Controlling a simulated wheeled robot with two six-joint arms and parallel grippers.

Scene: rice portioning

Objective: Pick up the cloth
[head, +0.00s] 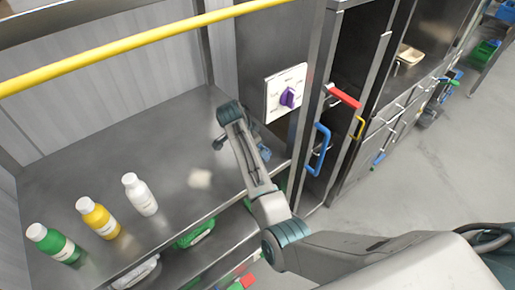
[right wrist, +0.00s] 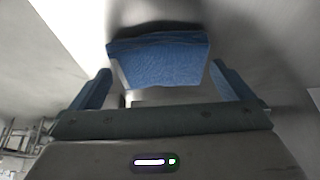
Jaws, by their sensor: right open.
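The blue cloth (right wrist: 165,62) shows in the right wrist view, ahead of and between the fingers of my right gripper (right wrist: 163,82). It looks like a folded piece with a darker upper edge. The two fingers stand wide apart, one on each side; I cannot tell whether they touch it. In the head view my right gripper (head: 242,148) is low over the steel counter (head: 160,150), and my own arm hides most of the cloth there. My left gripper is not in view.
Green (head: 52,243), yellow (head: 98,217) and white (head: 140,195) bottles stand on the counter at left. A yellow bar (head: 140,38) crosses above. A panel with a purple knob (head: 288,97) is behind my gripper. A cabinet with a blue handle (head: 319,149) is at right.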

